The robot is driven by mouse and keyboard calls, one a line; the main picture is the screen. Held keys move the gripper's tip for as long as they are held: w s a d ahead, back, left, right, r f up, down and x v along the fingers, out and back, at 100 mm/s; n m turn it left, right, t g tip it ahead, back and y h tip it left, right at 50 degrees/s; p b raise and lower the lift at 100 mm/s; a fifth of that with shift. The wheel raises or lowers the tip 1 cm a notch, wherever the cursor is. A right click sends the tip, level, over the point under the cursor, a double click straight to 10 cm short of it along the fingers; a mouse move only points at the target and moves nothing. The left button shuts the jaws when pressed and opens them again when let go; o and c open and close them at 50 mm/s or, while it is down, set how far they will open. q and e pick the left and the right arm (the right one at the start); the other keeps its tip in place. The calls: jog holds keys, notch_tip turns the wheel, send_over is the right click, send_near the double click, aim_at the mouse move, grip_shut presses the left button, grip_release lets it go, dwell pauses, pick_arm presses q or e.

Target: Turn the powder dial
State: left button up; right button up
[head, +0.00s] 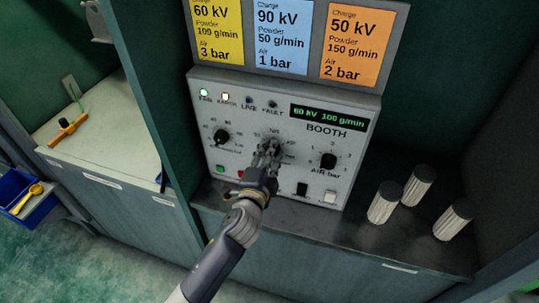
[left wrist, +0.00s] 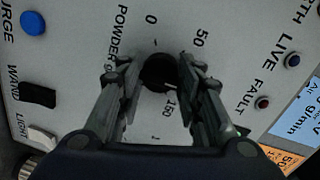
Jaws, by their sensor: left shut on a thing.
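The powder dial (left wrist: 157,72) is a round black knob on the booth panel (head: 341,184), with printed marks including 0, 50 and 150 around it in the left wrist view. My left gripper (head: 269,150) is shut on it, one finger on each side; the fingers (left wrist: 155,85) hide part of the knob and its scale. In the head view my gripper covers most of this dial. The green display (head: 328,117) reads 60 kV 100 g/min. My right gripper is not in view.
A kV dial (head: 221,136) is left of my gripper and an air dial (head: 328,160) right of it. Yellow (head: 217,30), blue (head: 281,37) and orange (head: 357,45) cards hang above. Several ribbed white cylinders (head: 385,201) stand on the bench at right.

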pick_arm(q)
jog(key=shift+r, duration=0.15)
jog(key=o, duration=1.1)
jog(key=shift+c, duration=0.2)
jog(key=shift+w, duration=0.1)
jog(key=v, duration=1.2)
